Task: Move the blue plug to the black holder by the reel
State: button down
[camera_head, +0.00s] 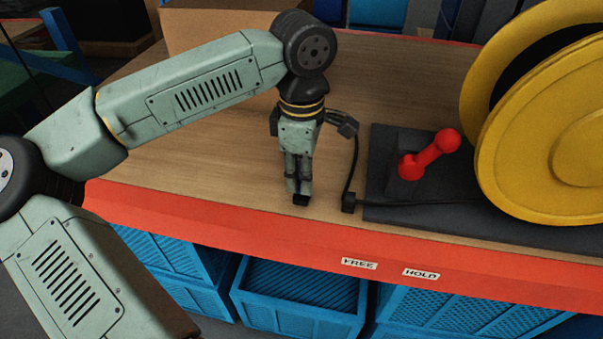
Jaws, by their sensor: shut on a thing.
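My gripper (300,187) points down over the wooden tabletop, left of the reel's base. It is shut on a small dark piece (301,199) at its fingertips. I cannot tell whether this is the blue plug, as no blue shows on it and the fingers cover most of it. The yellow reel (570,150) stands at the right on a dark base plate. A small black block (348,202), perhaps the black holder, sits at the plate's left front corner, a short way right of my fingertips.
A red lever (430,155) stands on the dark base plate (400,215) left of the reel. The cable (355,165) rises from the small block. FREE (359,263) and HOLD (421,273) labels mark the red front edge. Blue crates (300,300) are below; a cardboard box (220,25) is behind.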

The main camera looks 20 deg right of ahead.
jog(key=shift+f, duration=0.15)
jog(key=shift+f+b, duration=0.75)
jog(key=shift+b, duration=0.1)
jog(key=c, duration=1.3)
grip_release()
jog(key=shift+c, duration=0.2)
jog(key=shift+o, duration=0.5)
jog(key=o, duration=0.4)
jog(key=shift+r, duration=0.1)
jog(key=shift+r+p, duration=2.7)
jog(key=shift+r, duration=1.5)
